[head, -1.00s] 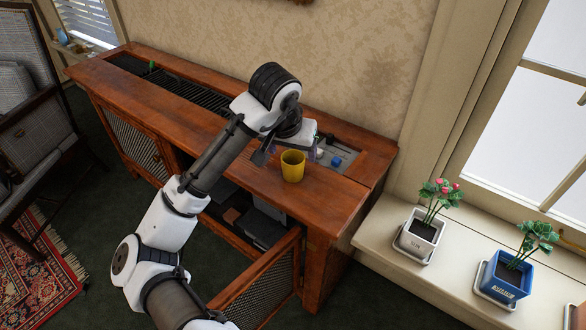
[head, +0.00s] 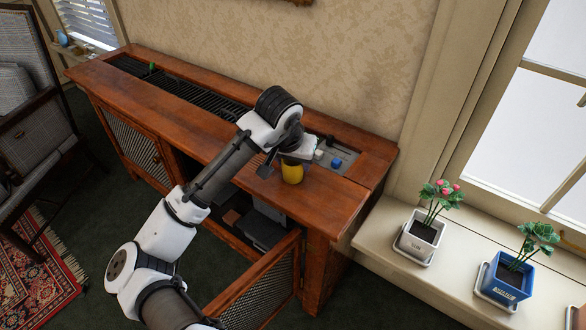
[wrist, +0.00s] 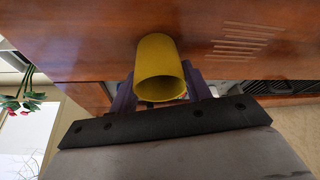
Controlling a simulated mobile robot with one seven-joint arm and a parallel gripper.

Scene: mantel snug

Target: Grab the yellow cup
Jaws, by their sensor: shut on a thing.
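The yellow cup (head: 292,174) stands on the wooden cabinet top, near its front edge toward the right. My gripper (head: 287,160) is over the cup and hides its upper part in the head view. In the wrist view the yellow cup (wrist: 161,69) sits between the two purple fingers of my gripper (wrist: 159,88), one on each side. The gripper is shut on the cup. In the head view the cup's base appears to be still at the cabinet surface; I cannot tell of any gap.
The wooden cabinet (head: 330,206) has an open door (head: 262,285) at the front right. Small white and blue items (head: 336,162) lie in a recess behind the cup. Potted plants (head: 420,232) stand on the window sill at right. A dark slatted grille (head: 195,95) runs along the top.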

